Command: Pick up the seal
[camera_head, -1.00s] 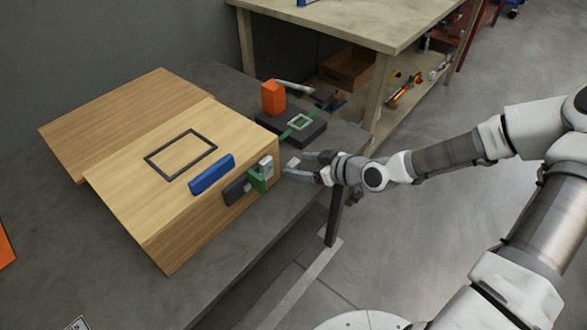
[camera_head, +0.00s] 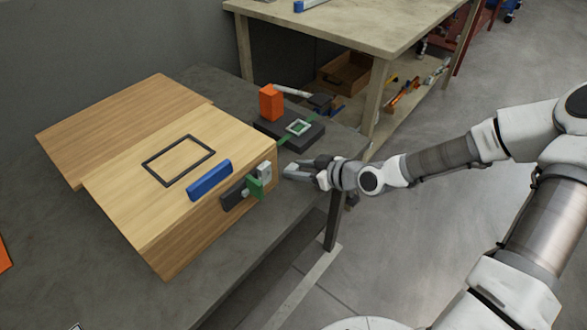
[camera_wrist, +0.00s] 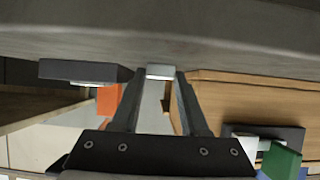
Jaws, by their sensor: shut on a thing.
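My gripper (camera_head: 289,172) is beside the right end of the wooden box, over the table's edge area. In the wrist view its two fingers (camera_wrist: 160,74) close on a small pale grey block (camera_wrist: 160,70). I take this block to be the seal. It is mostly hidden between the fingers in the head view. I cannot tell whether it touches the table.
The grey table (camera_head: 225,290) is clear in front.

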